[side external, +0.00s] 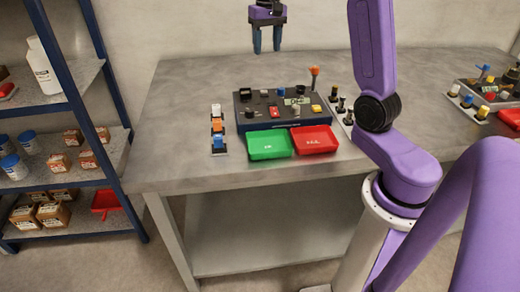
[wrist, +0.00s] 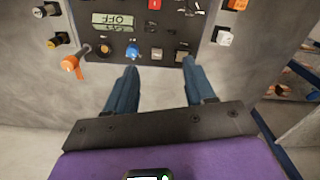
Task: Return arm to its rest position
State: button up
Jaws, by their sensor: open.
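My gripper (side external: 267,39) hangs in the air above the back of the table, upper middle in the side external view. Its two dark blue fingers point down and stand apart with nothing between them. In the wrist view my gripper (wrist: 163,92) also shows open and empty, with the control panel beyond the fingertips. The dark control panel (side external: 258,123) sits on the table (side external: 185,95) below and in front of my gripper. It carries a red switch, a small display, and several knobs and buttons. In the wrist view the display (wrist: 113,21) reads OFF.
A green tray (side external: 268,155) and a red tray (side external: 316,150) lie at the panel's front. Small coloured parts (side external: 218,142) stand at its left, and an orange-topped lever (side external: 314,72) rises at its back. A second panel (side external: 494,86) is at right. A blue-framed shelf (side external: 88,75) stands left.

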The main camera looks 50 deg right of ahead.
jog(key=s+a+f+n, duration=0.2)
jog(key=s+a+n, duration=0.35)
jog(key=a, duration=0.45)
jog(key=s+a+f+n, duration=0.1)
jog(key=s+a+n, duration=0.3)
jog(key=s+a, duration=0.4)
jog(key=s+a+f+n, duration=0.2)
jog(key=s+n, duration=0.2)
jog(key=s, duration=0.4)
jog(key=s+a+f+n, duration=0.1)
jog(key=s+f+n, duration=0.2)
jog(key=s, duration=0.6)
jog(key=shift+s+a+n, duration=0.2)
jog(key=shift+a+n, duration=0.2)
jog(key=shift+n, duration=0.55)
